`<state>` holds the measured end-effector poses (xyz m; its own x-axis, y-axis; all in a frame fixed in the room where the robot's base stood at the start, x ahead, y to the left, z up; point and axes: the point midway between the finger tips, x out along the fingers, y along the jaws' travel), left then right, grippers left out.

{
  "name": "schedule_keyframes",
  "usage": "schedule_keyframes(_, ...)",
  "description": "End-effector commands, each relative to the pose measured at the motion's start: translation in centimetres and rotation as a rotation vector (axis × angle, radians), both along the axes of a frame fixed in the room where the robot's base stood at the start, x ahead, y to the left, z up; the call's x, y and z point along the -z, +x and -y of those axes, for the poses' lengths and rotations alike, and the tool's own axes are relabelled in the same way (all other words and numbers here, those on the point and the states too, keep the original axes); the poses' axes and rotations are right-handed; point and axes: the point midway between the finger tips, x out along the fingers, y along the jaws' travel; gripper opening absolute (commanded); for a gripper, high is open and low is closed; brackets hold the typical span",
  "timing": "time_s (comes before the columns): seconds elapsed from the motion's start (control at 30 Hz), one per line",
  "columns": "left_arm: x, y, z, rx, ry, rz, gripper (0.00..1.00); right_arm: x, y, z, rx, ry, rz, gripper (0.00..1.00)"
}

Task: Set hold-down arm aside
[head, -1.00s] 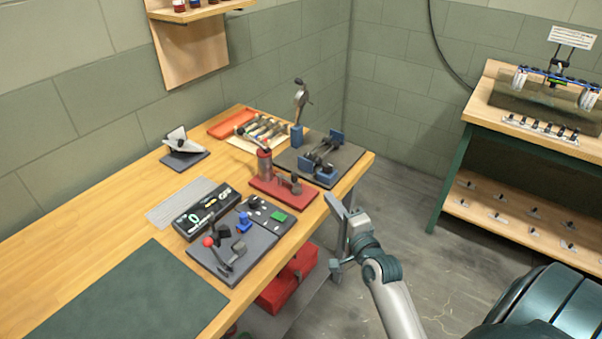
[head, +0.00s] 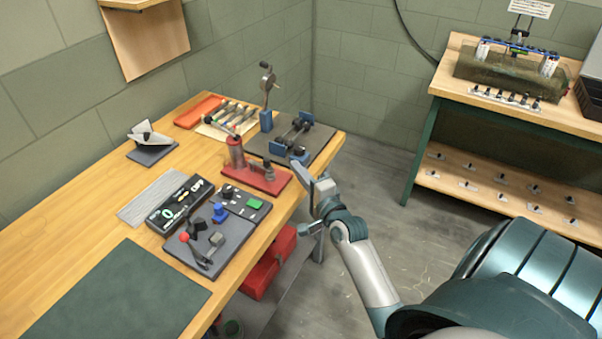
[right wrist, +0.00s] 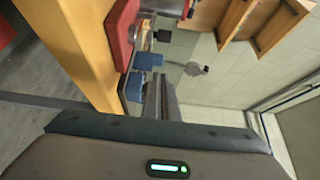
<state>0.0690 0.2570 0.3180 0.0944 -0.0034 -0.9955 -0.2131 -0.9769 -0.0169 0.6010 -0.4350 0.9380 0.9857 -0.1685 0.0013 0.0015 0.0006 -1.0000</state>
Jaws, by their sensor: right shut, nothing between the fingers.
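Which piece is the hold-down arm is not certain. A lever with a red ball knob (head: 184,238) lies over the dark grey plate (head: 228,246) near the bench front. A red press-like fixture (head: 237,155) with a slanted handle stands on a red base (head: 272,183) farther back. My right gripper (head: 307,190) is shut and empty, just off the bench's right edge near the red base. In the right wrist view its fingers (right wrist: 160,97) are together, with the red base (right wrist: 119,35) and blue blocks (right wrist: 142,75) beyond. My left gripper is not in view.
A black box with a display (head: 180,205), a green mat (head: 118,297) and a red tray (head: 200,111) are on the bench. A dark plate (head: 322,141) carries blue blocks. A second bench (head: 515,112) with a tank stands right. Bare wood lies at left.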

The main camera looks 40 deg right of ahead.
Motion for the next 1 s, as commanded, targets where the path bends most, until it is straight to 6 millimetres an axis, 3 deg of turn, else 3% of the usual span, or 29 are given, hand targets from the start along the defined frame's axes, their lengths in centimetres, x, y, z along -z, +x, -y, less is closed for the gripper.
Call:
schedule_keyframes(0.37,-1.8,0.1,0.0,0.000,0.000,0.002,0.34,-0.3,6.7,1.2,0.000,-0.002,-0.001,0.00)
schedule_keyframes(0.6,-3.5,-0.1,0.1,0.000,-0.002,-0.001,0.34,-0.2,6.1,-1.9,-0.001,0.002,-0.002,0.00)
schedule_keyframes(1.0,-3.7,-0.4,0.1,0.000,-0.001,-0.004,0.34,0.0,5.9,-2.8,0.000,-0.002,-0.001,0.00)
